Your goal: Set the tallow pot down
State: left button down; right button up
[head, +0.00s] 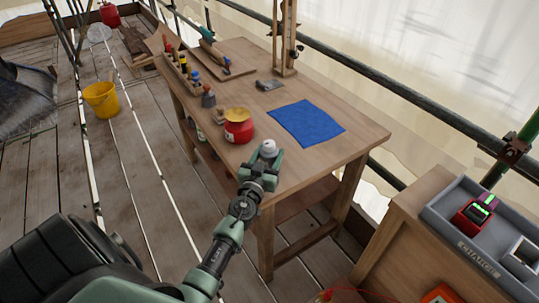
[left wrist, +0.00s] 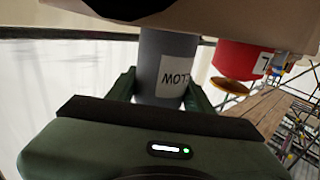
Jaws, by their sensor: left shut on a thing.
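The tallow pot is a grey cylinder with a white label; it shows in the left wrist view (left wrist: 168,62), where the picture and lettering are upside down. In the head view only its pale top (head: 268,146) shows clearly. My left gripper (head: 265,155) is shut on it, one finger on each side. The pot is upright over the near edge area of the wooden workbench (head: 330,158). I cannot tell whether its base touches the wood. My right gripper is in neither view.
A red pot (head: 239,130) with a yellow top stands close left of the tallow pot. A blue cloth (head: 307,122) lies to its right. A rack of tools (head: 182,70) lines the left edge. Bare wood lies between cloth and front edge. A grey tray (head: 480,225) is at right.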

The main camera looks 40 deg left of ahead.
pick_arm(q)
notch_tip(320, 180, up, 20)
jog(key=p, duration=1.8)
jog(key=shift+f, duration=0.2)
jog(key=s+d+f+m+h+b, duration=0.3)
jog(key=s+d+h+b, duration=0.2)
jog(key=s+d+b, duration=0.8)
jog(key=s+d, duration=0.6)
jog(key=s, duration=0.3)
jog(key=shift+f+t, duration=0.2)
jog(key=shift+t, duration=0.1)
jog(key=shift+f, duration=0.1)
